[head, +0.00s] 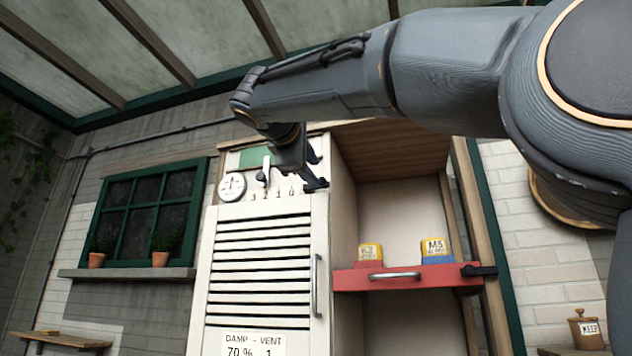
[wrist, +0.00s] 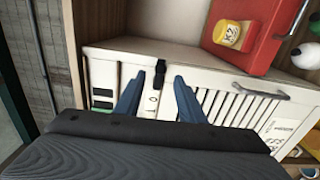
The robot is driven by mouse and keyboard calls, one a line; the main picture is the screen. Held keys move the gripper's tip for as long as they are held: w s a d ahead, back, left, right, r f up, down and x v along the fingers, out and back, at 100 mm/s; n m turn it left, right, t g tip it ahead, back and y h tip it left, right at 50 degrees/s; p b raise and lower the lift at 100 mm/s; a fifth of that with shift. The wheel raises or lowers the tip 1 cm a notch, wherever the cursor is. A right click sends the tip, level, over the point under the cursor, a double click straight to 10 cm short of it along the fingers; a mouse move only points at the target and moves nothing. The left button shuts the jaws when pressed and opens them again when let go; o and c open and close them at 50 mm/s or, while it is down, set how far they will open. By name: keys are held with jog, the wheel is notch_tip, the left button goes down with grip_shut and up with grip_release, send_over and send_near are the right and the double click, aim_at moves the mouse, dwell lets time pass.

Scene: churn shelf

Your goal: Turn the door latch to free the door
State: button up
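The white louvred door (head: 262,265) stands closed on the cabinet, upright in the head view. A small dark latch (wrist: 160,76) sits at the door's upper corner, on the side toward the red shelf. My gripper (head: 314,170) is at that top right corner in the head view, where arm and fingers make the latch hard to pick out. In the wrist view my gripper (wrist: 160,80) is open. Its two blue-grey fingers lie on either side of the latch with gaps visible. I cannot tell how far the latch is in depth. The door's handle (head: 316,286) is below.
Above the door are a round gauge (head: 232,187) and a pale lever (head: 265,170) over a number scale. To the right, a red drawer front (head: 405,277) juts out, with yellow-topped jars (head: 435,248) above it and a dark catch (head: 479,271) at its end.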

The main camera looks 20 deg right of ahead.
jog(key=v, duration=0.3)
jog(key=shift+b, duration=0.4)
jog(key=w+a+f+g+y+b, duration=0.1)
jog(key=w+f+g+y, duration=0.15)
jog(key=f, duration=1.35)
jog(key=w+f+g+y, duration=0.2)
jog(key=w+f, duration=0.2)
jog(key=f, duration=1.1)
jog(key=w+a+f+g+y+b, duration=0.1)
jog(key=w+f+g+y, duration=0.15)
jog(key=f, duration=1.35)
jog(key=s+d+f+m+g+y, duration=0.15)
jog(key=s+f, duration=0.25)
jog(key=f, duration=0.7)
jog(key=s+d+f+m+g, duration=0.1)
jog(key=s+f+m, duration=0.2)
jog(key=f, duration=0.7)
jog(key=s+d+f+m+g+y+b, duration=0.1)
jog(key=s+f+m, duration=0.5)
jog(key=s+f, duration=1)
notch_tip(320, 180, down, 2)
jog(key=g+y, duration=0.1)
jog(key=g, duration=0.1)
jog(key=shift+s+g, duration=0.35)
jog(key=shift+s, duration=0.05)
